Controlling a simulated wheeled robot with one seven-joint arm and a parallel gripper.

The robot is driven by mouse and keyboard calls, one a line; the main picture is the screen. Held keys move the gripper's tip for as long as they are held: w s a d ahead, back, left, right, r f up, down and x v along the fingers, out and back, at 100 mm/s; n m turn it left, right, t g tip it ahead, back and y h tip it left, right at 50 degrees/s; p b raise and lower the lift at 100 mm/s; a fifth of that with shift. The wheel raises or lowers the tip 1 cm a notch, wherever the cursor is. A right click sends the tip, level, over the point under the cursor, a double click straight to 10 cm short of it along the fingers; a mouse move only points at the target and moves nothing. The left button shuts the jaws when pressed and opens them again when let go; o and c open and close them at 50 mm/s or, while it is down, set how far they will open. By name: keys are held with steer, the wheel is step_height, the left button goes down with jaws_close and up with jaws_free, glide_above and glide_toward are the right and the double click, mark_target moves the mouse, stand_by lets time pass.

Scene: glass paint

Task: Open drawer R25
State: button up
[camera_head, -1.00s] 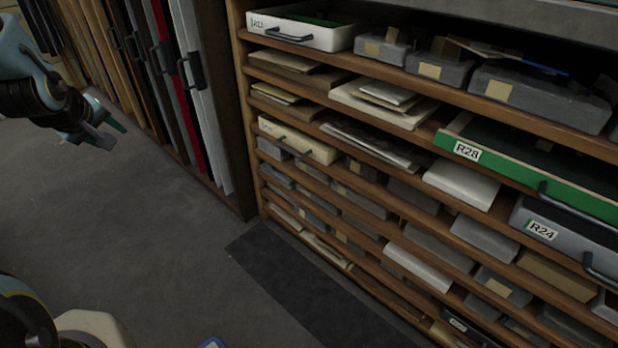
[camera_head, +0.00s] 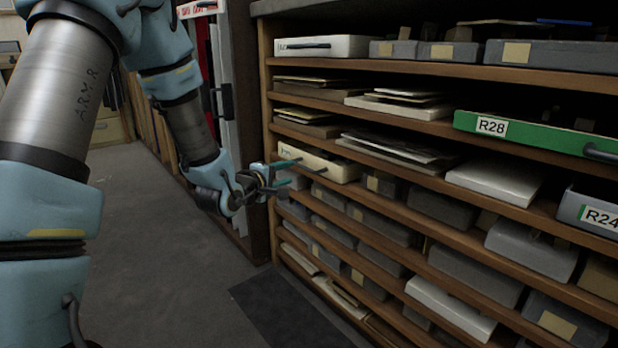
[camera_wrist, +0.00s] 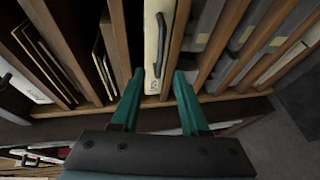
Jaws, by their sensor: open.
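A cream drawer (camera_head: 335,167) with a dark bar handle (camera_head: 308,168) sits in the left column of the shelf rack. Its label is too small to read in the head view. My gripper (camera_head: 288,172) is open and empty just left of this drawer's front. In the wrist view the cream drawer (camera_wrist: 153,62) lies ahead of the green fingers (camera_wrist: 160,80), and its handle (camera_wrist: 160,45) is beyond the fingertips, apart from them. A small label shows near the fingertips, not clearly legible. I cannot make out R25 anywhere.
A green drawer marked R28 (camera_head: 540,137) and a grey drawer marked R24 (camera_head: 596,208) are at the right. A white drawer (camera_head: 345,46) is at the top left. Upright panels (camera_head: 215,85) stand left of the rack. The floor (camera_head: 165,235) in front is clear.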

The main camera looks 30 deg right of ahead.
mark_target(302, 168)
steer(key=b+x, duration=0.2)
steer(key=x, duration=0.7)
steer(key=shift+w+d+b, duration=0.25)
steer(key=shift+d+b, duration=0.05)
steer(key=shift+c, duration=0.4)
jaws_close()
steer(key=shift+f, duration=0.1)
stand_by(0.5)
